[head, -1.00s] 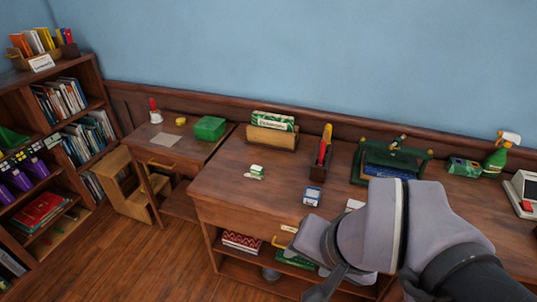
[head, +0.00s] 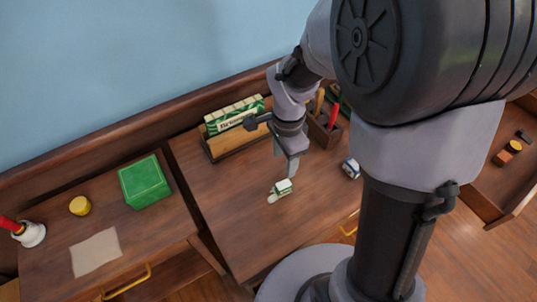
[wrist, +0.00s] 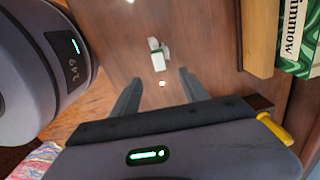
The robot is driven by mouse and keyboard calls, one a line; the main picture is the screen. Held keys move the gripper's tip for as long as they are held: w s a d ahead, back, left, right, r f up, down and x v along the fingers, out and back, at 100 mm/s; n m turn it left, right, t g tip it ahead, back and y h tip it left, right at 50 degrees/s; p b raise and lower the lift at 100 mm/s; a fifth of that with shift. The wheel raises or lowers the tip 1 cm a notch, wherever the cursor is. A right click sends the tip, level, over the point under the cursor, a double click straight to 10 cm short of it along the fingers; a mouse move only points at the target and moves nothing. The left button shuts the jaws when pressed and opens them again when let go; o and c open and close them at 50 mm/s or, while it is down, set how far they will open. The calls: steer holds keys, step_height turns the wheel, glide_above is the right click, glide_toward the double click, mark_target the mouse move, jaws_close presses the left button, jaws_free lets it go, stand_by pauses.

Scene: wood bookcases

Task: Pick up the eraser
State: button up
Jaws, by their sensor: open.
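A small white and green block (head: 284,186), which looks like the eraser, lies on the desk top (head: 235,220). In the wrist view the block (wrist: 158,54) shows beyond the fingertips, roughly centred between them. My gripper (head: 291,172) points down above the desk, close to the block in the head view. In the wrist view its two fingers (wrist: 159,82) are spread apart with nothing held between them. A tiny pale spot lies between the fingertips; I cannot tell what it is. The exact height of the fingers over the desk is unclear.
A wooden holder (head: 240,146) with a green and white box stands behind the gripper. A pencil holder (head: 325,133) with red tools is to its right. A blue and white item (head: 351,168) lies right of the block. A green box (head: 144,182) sits on the left desk.

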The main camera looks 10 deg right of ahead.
mark_target(284, 184)
steer(key=f+b, duration=0.1)
steer(key=f, duration=0.2)
steer(key=f+b, duration=0.1)
steer(key=f, duration=0.2)
steer(key=f+b, duration=0.1)
steer(key=f, duration=0.3)
steer(key=shift+s+d+b, duration=0.1)
steer(key=shift+d+b, duration=0.2)
steer(key=shift+b, duration=0.1)
step_height(284, 184, down, 5)
steer(key=b, duration=0.3)
steer(key=shift+a+f, duration=0.1)
steer(key=shift+f, duration=0.05)
jaws_close()
